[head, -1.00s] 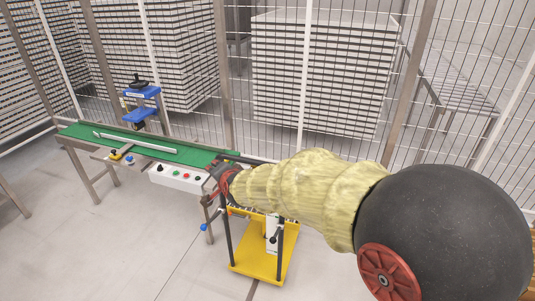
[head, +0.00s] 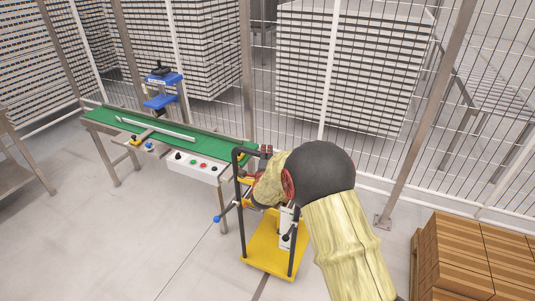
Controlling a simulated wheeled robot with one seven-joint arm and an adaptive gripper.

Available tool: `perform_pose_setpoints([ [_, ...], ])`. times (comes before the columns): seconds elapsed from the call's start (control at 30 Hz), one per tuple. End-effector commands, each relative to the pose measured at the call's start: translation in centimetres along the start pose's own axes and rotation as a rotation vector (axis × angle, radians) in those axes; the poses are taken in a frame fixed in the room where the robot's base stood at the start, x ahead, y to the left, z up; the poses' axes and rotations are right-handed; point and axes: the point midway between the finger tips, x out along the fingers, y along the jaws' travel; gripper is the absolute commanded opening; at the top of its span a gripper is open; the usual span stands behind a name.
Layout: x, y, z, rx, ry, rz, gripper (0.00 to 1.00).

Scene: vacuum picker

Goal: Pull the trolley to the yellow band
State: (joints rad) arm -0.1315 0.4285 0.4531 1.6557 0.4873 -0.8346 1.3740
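The trolley has a yellow base (head: 262,250) and a black upright handle frame (head: 238,190). It stands on the grey floor just right of the conveyor's near end. My arm, in a pale yellow cover, reaches over its right side. My gripper (head: 264,151) is at the top of the handle frame, mostly hidden behind my arm's cover and black joint. I cannot tell whether its fingers are around the handle or only beside it. No yellow band on the floor is visible in the head view.
A green-belt conveyor (head: 170,134) with a control box (head: 195,165) and a blue device (head: 163,90) stands to the left. A wire fence (head: 385,110) closes the back. Wooden boxes (head: 475,255) stand at lower right. The floor at lower left is clear.

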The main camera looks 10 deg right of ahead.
Motion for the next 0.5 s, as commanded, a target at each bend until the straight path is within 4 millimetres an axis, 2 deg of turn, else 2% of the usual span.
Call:
perform_pose_setpoints([
  [0.03, 0.9, 0.2, -0.1, 0.0, 0.001, -0.001, 0.37],
  [0.2, 2.8, 0.0, -0.1, 0.0, 0.0, -0.001, 0.37],
  [0.5, 3.6, -0.1, 0.0, -0.001, -0.001, 0.0, 0.37],
])
